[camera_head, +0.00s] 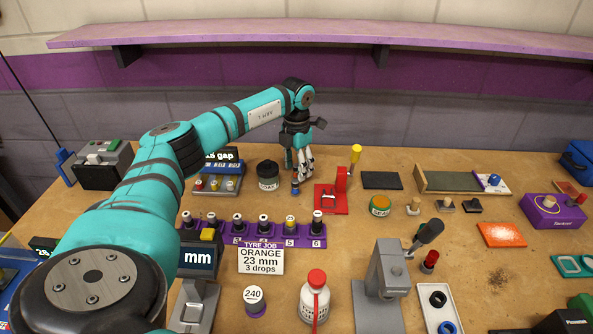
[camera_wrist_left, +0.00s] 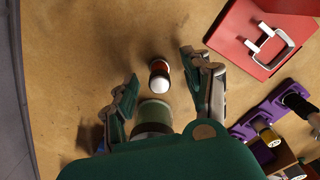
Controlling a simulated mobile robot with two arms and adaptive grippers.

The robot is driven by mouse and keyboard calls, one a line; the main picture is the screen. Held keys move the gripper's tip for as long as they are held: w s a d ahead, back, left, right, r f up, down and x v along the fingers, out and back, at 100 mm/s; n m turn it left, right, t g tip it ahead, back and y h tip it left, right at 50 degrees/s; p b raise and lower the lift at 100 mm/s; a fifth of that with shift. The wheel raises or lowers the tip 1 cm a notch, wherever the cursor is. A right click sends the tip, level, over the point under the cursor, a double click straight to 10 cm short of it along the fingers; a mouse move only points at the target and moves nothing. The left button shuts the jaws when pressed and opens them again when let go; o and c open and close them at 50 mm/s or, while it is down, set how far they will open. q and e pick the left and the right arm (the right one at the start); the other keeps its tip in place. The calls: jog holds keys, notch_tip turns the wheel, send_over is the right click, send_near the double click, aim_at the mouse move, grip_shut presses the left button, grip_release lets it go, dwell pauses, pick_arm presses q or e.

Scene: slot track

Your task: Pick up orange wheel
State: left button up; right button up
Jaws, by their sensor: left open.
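My left gripper (camera_head: 303,172) reaches down over the back middle of the table, left of the red fixture. In the left wrist view its two fingers (camera_wrist_left: 160,92) are spread apart with nothing clasped between them. A small cylinder with a white end and an orange-red and dark band (camera_wrist_left: 159,76) shows in the gap beyond the fingertips; it looks like the orange wheel. In the head view a small dark piece (camera_head: 295,188) shows just below the fingers, partly hidden; its orange colour cannot be made out there. My right gripper is not in view.
The red fixture (camera_head: 325,205) stands close on the right, a dark jar (camera_head: 268,183) on the left. The purple rack (camera_head: 303,242) with several small wheels lies nearer. A job card (camera_head: 261,259) reads orange, 23 mm, 3 drops. A purple shelf (camera_head: 300,35) hangs behind.

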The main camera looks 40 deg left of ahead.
pick_arm(q)
jog(key=shift+f, duration=0.85)
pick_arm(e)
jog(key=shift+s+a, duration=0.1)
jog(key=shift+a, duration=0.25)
pick_arm(q)
jog(key=shift+c, duration=0.2)
grip_shut()
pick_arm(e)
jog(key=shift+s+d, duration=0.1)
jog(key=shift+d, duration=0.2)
pick_arm(q)
jog(key=shift+r, duration=0.15)
